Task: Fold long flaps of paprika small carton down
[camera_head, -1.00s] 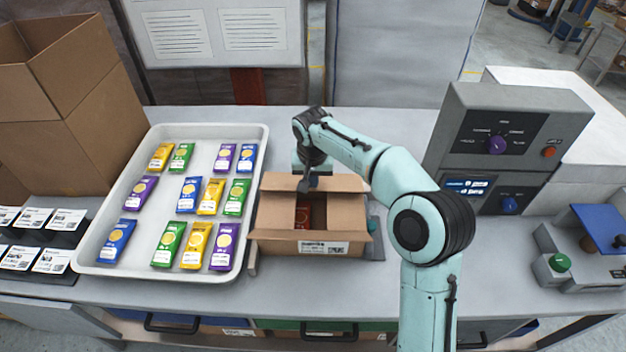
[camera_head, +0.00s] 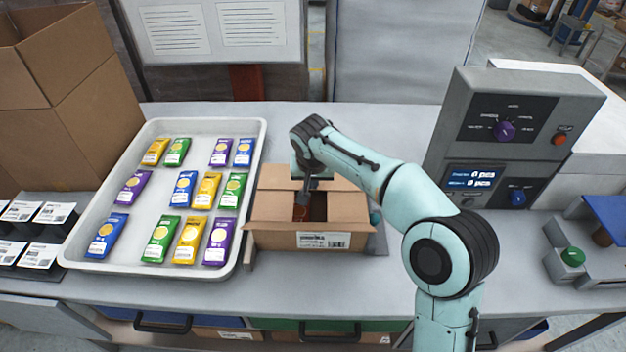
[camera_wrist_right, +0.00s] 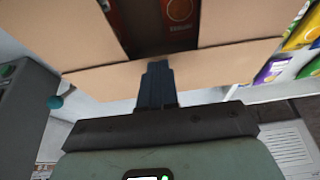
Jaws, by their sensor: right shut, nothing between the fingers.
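The paprika small carton (camera_head: 285,240) sits on the bench with its labelled face toward me. Its two short flaps lie inward from left and right, with a gap between them. A reddish-brown packet with an orange disc (camera_wrist_right: 178,12) shows in that gap in the right wrist view. The far long flap (camera_wrist_right: 100,83) shows as a cardboard strip along the far edge; its exact angle is unclear. My right gripper (camera_head: 303,199) is shut and empty, its fingertips low over the carton's middle; they show over the far strip in the wrist view (camera_wrist_right: 156,66). My left gripper is out of view.
A light tray (camera_head: 80,225) of coloured packets stands close to the carton's left. A grey weigher console (camera_head: 480,150) stands at the right, with a green-button box (camera_head: 572,257) nearer. Large cardboard boxes (camera_head: 75,110) stand at the back left. Bench behind the carton is clear.

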